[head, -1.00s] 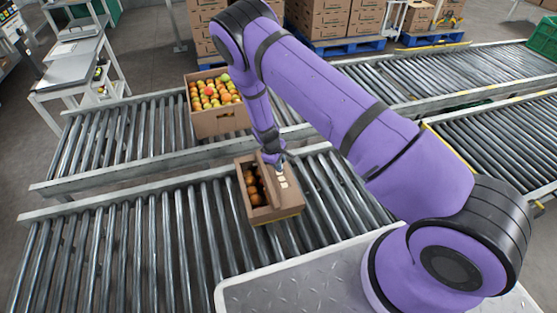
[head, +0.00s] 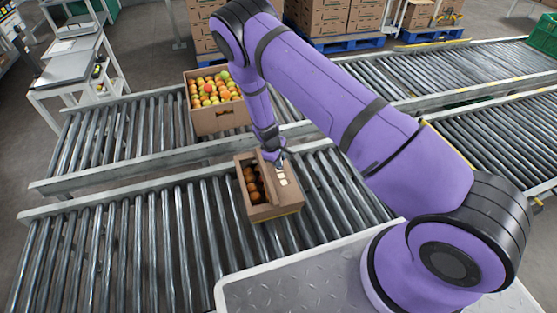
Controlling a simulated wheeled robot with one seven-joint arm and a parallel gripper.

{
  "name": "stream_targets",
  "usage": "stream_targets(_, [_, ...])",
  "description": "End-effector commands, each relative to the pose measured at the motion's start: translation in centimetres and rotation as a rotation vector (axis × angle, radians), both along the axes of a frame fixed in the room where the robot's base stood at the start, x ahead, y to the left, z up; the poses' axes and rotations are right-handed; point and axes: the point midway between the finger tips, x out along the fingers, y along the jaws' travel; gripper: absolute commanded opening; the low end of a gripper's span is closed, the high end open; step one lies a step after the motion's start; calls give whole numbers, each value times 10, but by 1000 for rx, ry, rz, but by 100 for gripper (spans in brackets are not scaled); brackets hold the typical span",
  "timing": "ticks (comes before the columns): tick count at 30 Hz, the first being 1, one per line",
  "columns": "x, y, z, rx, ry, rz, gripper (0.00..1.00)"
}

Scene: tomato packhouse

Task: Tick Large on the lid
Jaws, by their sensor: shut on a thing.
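A small cardboard box (head: 269,214) stands on the near roller conveyor, one side open over red-orange tomatoes (head: 253,184). Its lid (head: 290,197) covers the right part and carries a short column of pale square marks (head: 282,177); their print is too small to read. My gripper (head: 280,160) is over the far end of the lid, just beyond the pale squares. It is shut on a small marker-like thing, mostly hidden by the gripper and hard to make out. I cannot tell whether its tip touches the lid, nor see any tick.
A larger carton (head: 222,120) full of red, orange and green tomatoes stands on the far conveyor (head: 110,140). The near conveyor (head: 130,250) is clear left of the box. A scale table (head: 75,70) stands at the left, with stacked cartons (head: 320,18) behind.

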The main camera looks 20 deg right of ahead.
Motion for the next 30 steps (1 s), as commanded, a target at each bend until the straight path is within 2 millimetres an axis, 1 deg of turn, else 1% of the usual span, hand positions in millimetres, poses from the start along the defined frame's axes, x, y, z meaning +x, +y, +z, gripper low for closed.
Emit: stream_targets(30, [0, 0, -8, 0, 0, -1, 2])
